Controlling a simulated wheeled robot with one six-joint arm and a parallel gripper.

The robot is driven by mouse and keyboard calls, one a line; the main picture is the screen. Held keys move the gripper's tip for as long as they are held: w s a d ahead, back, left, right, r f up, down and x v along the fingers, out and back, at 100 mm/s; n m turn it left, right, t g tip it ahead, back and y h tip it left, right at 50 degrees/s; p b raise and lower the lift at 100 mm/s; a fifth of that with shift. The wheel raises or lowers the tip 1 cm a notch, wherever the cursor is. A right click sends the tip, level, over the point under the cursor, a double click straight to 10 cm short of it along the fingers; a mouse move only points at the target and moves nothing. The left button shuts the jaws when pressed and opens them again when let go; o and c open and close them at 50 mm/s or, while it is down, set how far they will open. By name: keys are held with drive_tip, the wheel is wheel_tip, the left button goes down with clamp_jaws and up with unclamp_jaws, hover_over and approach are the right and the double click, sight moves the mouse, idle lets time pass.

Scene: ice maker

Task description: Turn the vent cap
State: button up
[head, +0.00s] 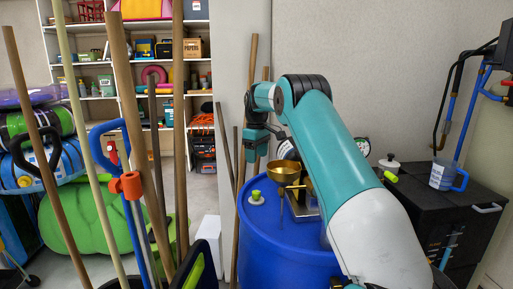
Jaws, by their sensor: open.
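A small green cap (256,195) on a white round base sits on top of the blue barrel (285,243), near its left side. It looks like the vent cap, though the view does not settle this. My teal and white arm reaches in from the lower right and bends down at the far end. My gripper (250,163) hangs above the green cap, apart from it and empty. A brass funnel (284,173) stands on the barrel right of the cap.
Upright wooden poles (150,130) stand at the left, and thinner ones (250,90) close behind my gripper. Gauges (362,146) show behind my arm.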

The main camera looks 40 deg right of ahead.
drive_tip(key=shift+r, duration=1.7)
drive_tip(key=s+a+r+n, duration=0.1)
drive_tip(key=s+a+r, duration=0.15)
drive_tip(key=a, duration=0.55)
drive_tip(key=s+a+r+n+t+y, duration=0.1)
drive_tip(key=s+a, duration=0.2)
drive_tip(key=a, duration=0.6)
drive_tip(key=s+a+r, duration=0.2)
drive_tip(key=s+a, duration=0.1)
drive_tip(key=a, duration=0.5)
drive_tip(key=s+a+f+y, duration=0.1)
drive_tip(key=s+a, duration=0.4)
drive_tip(key=s, duration=0.4)
drive_tip(key=s+a+f+n+y, duration=0.1)
drive_tip(key=s+a+f, duration=0.1)
drive_tip(key=s+a, duration=0.4)
drive_tip(key=s+a+f+n+g+y, duration=0.1)
drive_tip(key=s+a, duration=0.4)
drive_tip(key=s, duration=0.8)
drive_tip(key=shift+a+f, duration=0.4)
